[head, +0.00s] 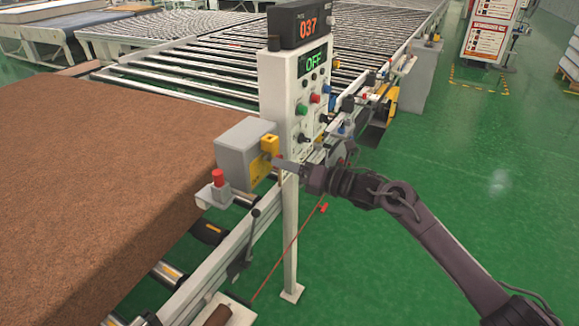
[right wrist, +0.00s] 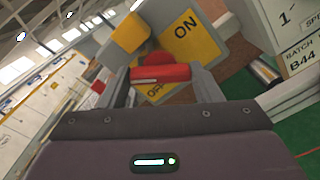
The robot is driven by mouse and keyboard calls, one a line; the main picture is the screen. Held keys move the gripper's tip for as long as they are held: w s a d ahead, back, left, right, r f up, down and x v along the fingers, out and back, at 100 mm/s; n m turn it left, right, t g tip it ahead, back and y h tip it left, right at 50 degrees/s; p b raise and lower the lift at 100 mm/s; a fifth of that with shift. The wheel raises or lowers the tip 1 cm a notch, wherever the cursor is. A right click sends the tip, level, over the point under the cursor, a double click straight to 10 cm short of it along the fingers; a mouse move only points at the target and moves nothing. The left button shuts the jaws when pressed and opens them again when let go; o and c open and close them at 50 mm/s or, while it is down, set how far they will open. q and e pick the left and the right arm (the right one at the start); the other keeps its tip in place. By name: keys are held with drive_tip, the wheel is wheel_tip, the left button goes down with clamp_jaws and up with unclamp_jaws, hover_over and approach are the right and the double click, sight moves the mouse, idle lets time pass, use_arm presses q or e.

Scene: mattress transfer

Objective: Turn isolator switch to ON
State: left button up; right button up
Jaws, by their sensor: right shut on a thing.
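The isolator is a grey box (head: 240,143) with a yellow face plate (head: 259,172), beside the control post. In the right wrist view, the yellow plate (right wrist: 192,47) reads ON at the upper right and OFF by the red switch handle (right wrist: 160,73), which partly covers that word. My right gripper (head: 276,161) reaches the plate from the right. In the right wrist view my right gripper (right wrist: 162,78) is shut on the red handle, one finger at each end. In the head view the gripper mostly hides the handle. My left gripper is not in view.
A large brown mattress (head: 90,165) lies left on the roller conveyor (head: 215,60). Green floor (head: 480,180) is open at right.

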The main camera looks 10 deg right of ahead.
drive_tip(key=shift+m+b, duration=1.95)
drive_tip(key=shift+m, duration=3.15)
drive_tip(key=o, duration=1)
drive_tip(key=shift+d, duration=0.15)
drive_tip(key=b+v, duration=0.2)
drive_tip(key=v, duration=0.5)
drive_tip(key=shift+s+d+b, duration=0.2)
drive_tip(key=shift+s+b, duration=0.05)
drive_tip(key=shift+b, duration=0.15)
